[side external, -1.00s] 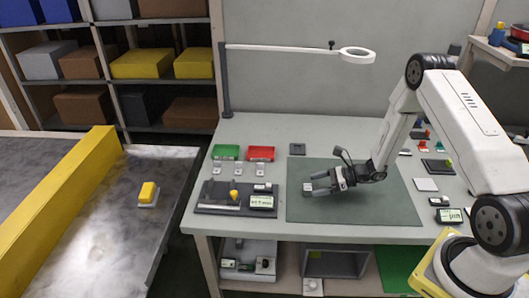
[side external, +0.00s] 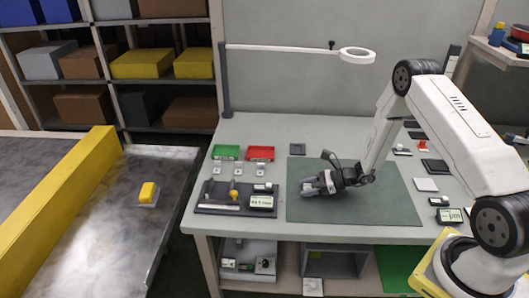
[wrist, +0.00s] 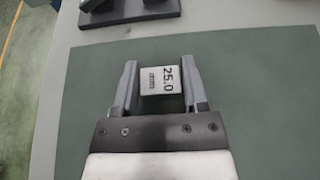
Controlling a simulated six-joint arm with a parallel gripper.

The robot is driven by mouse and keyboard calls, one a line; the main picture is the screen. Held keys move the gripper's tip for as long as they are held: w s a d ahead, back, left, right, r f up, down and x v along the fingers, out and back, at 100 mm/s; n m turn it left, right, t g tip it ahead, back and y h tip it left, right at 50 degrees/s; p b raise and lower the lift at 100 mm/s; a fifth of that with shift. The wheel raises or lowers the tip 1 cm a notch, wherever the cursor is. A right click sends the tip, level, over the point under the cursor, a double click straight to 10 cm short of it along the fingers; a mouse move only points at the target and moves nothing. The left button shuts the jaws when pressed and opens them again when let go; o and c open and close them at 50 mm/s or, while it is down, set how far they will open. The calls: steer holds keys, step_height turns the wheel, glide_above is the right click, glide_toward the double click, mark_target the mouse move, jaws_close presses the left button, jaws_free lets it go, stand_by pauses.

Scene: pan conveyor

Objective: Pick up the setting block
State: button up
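The setting block (wrist: 162,80) is a small pale grey block marked "25.0 mm", seen in the wrist view between my two fingers. My gripper (side external: 312,186) is low over the dark green mat (side external: 375,205), its fingers pointing left in the side view. In the side view the fingers mostly hide the block. I cannot tell whether the block rests on the mat or is slightly raised.
Left of the mat is a dark fixture tray (side external: 217,197) with a small display (side external: 262,201). Green (side external: 226,152) and red (side external: 261,153) bins stand behind it. A magnifier lamp (side external: 357,55) hangs above. A conveyor (side external: 110,225) is at left. The mat's right part is clear.

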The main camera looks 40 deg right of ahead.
jaws_close()
steer(key=shift+r, duration=0.15)
steer(key=shift+r, duration=1.05)
steer(key=s+a+r, duration=0.2)
steer(key=s+r, duration=0.8)
steer(key=s, duration=0.3)
steer(key=shift+s+r, duration=0.35)
steer(key=shift+s, duration=0.05)
